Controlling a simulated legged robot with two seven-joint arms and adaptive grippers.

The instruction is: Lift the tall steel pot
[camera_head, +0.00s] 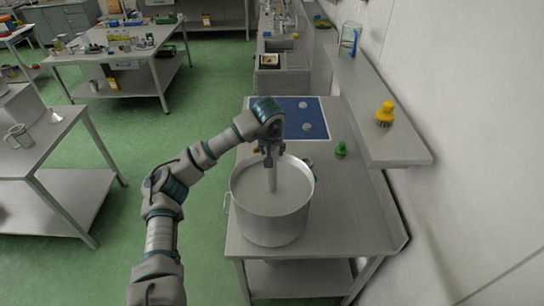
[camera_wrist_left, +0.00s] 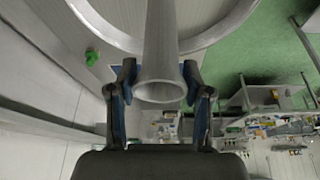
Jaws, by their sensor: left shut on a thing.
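The tall steel pot (camera_head: 270,226) stands upright on the near part of the steel bench, with a side handle (camera_head: 227,203) on its left. A grey tube (camera_head: 272,180) rises from inside the pot. My left gripper (camera_head: 269,159) is above the pot's mouth, shut on the tube's upper end, not on the pot's wall. In the left wrist view, the tube (camera_wrist_left: 160,88) sits between the fingers (camera_wrist_left: 158,76), its open end toward the camera, and the pot's rim (camera_wrist_left: 110,32) curves behind. The tube's lower end is unclear. My right gripper is not in view.
Behind the pot lies a blue mat (camera_head: 300,112) with pale round pieces. A green object (camera_head: 341,149) stands right of it. A wall shelf (camera_head: 385,145) holds a yellow-topped brush (camera_head: 385,113). The bench's front right corner is clear.

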